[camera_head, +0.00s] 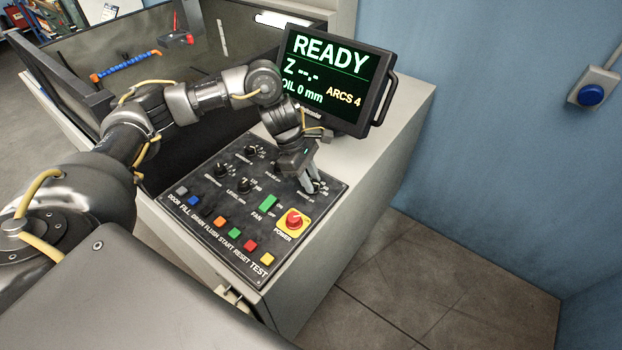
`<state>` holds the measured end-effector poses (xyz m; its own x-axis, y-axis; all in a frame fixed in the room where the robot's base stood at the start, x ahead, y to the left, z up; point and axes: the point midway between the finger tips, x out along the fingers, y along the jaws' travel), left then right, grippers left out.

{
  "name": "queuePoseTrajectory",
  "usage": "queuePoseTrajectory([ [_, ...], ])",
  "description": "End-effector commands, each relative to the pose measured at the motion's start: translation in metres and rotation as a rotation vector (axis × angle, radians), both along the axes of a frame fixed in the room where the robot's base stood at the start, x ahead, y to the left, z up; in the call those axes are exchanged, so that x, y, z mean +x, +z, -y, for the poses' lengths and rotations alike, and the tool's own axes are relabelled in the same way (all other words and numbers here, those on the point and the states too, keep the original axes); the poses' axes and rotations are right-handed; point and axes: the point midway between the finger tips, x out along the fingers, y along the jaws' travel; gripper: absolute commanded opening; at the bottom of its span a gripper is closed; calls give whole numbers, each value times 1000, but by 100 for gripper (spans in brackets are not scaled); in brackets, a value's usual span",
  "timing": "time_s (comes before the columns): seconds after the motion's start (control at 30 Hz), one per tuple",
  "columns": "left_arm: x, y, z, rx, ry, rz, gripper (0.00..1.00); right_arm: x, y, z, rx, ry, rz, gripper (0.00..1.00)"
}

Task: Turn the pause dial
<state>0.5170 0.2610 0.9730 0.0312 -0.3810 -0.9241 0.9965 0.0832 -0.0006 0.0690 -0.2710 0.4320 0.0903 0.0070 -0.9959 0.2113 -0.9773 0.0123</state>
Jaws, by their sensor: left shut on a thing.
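The black control panel (222,235) lies on top of the grey cabinet. My left gripper (313,188) reaches down onto its upper right part. Its jaws are shut on a small dial there, which I take as the pause dial; the fingers hide most of it, and its label is too small to read surely. Other black dials stand to the left: an upper dial (250,151), a left dial (221,170) and a lower dial (245,185). My right gripper is not in view.
The screen (330,78) reading READY stands just behind my left gripper. The red POWER knob (293,220) on its yellow plate is close in front, beside the green FAN switch (268,203). Several coloured buttons line the front. An open tank (130,50) lies behind left.

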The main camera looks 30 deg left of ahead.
Motion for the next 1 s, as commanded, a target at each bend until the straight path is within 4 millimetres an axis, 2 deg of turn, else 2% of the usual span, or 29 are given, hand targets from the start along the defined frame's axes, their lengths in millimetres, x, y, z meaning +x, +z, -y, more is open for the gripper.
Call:
queuePoseTrajectory([
  [0.2, -1, -2, 0, -1, 163, 3, 4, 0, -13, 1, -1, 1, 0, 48],
  [0.47, -3, -1, 1, -1, 408, 3, 4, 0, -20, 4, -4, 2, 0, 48],
  [1.0, -6, 2, 3, 1, 832, 1, 4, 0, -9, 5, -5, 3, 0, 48],
])
